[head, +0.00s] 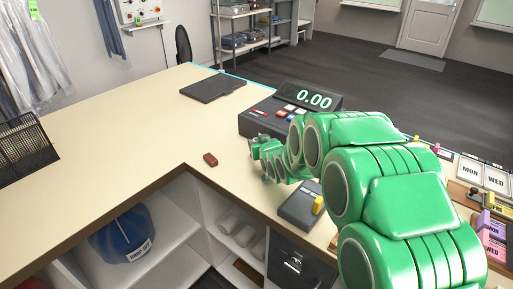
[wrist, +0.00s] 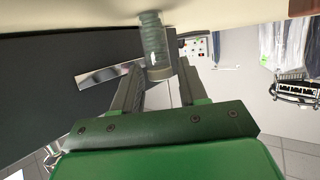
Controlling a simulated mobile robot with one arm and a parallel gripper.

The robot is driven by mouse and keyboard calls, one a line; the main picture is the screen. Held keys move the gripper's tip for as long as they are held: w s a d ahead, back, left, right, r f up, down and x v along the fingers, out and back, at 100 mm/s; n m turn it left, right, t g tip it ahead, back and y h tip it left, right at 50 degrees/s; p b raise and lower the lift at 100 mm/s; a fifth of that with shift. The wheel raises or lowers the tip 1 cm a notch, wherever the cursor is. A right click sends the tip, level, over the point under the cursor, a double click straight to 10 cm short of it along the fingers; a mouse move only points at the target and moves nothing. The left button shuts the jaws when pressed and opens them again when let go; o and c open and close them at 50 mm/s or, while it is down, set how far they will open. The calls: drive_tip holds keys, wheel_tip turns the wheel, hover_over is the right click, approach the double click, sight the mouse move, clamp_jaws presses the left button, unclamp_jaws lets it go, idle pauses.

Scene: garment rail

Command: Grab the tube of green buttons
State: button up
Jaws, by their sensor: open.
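In the wrist view a clear tube (wrist: 155,48) with dull grey-green contents stands out from the pale counter (wrist: 90,12). Its lower part in the picture lies between the two fingers of my gripper (wrist: 160,72). The fingers are apart, one on each side of the tube, and I cannot tell whether either touches it. The tube cannot be made out there, and my green arm covers that area.
The cash register (head: 290,108) stands just behind my gripper. A small brown block (head: 210,160) lies to the left, and a grey box (head: 301,207) with a yellow piece is nearer the front. A dark flat pad (head: 213,88) lies farther back. The counter's left middle is clear.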

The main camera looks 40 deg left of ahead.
drive_tip(key=shift+x, duration=1.1)
drive_tip(key=c, duration=0.7)
drive_tip(key=shift+r, duration=0.1)
drive_tip(key=shift+r, duration=0.5)
wheel_tip(320, 180, up, 2)
drive_tip(key=shift+r, duration=0.2)
drive_tip(key=s+d+r, duration=0.6)
drive_tip(key=d, duration=0.1)
drive_tip(key=s+d+r, duration=0.3)
drive_tip(key=shift+s+d+r, duration=0.15)
drive_tip(key=shift+d+r, duration=0.1)
drive_tip(key=shift+r, duration=0.05)
